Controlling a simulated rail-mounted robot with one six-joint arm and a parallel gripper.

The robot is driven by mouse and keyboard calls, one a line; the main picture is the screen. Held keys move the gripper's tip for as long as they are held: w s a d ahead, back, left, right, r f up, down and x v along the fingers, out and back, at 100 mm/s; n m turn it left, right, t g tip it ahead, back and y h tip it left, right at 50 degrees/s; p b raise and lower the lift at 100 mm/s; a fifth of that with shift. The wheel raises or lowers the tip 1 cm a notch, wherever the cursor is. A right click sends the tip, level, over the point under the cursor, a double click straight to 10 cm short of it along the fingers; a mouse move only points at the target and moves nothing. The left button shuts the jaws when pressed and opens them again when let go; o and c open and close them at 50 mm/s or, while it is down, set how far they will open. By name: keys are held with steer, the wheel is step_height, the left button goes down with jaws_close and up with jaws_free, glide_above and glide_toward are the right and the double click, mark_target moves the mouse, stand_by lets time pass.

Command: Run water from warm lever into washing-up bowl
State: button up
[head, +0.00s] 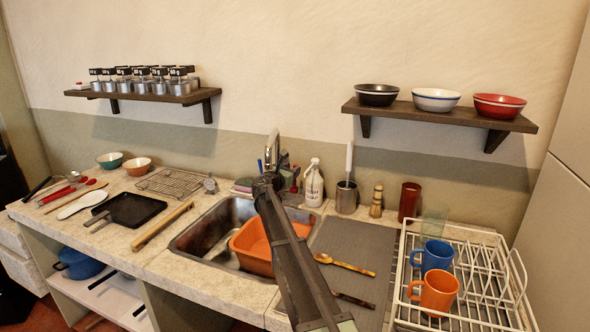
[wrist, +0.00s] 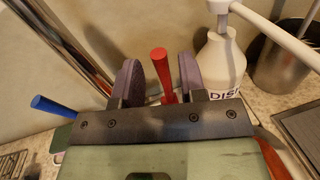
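The red warm lever (wrist: 160,65) stands up between the fingers of my gripper (wrist: 158,88) in the wrist view. The fingers are apart, with a visible gap on the left of the lever; I cannot tell whether the right finger touches it. The blue lever (wrist: 55,107) is outside the fingers, to the left. In the head view my gripper (head: 281,168) is at the tap (head: 272,149), behind the sink, and my arm partly covers the tap's base. The orange washing-up bowl (head: 250,242) sits in the sink (head: 196,240), partly hidden by my arm.
A white soap bottle (head: 313,185) stands close to the right of my gripper. A steel utensil pot (head: 346,198) is beyond it. A white dish rack (head: 400,318) with blue and orange mugs is at the right. A sponge (head: 243,185) lies left of the tap.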

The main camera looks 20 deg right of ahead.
steer(key=x, duration=0.3)
steer(key=shift+a, duration=0.1)
steer(key=shift+c, duration=0.3)
jaws_close()
steer(key=shift+a, duration=0.1)
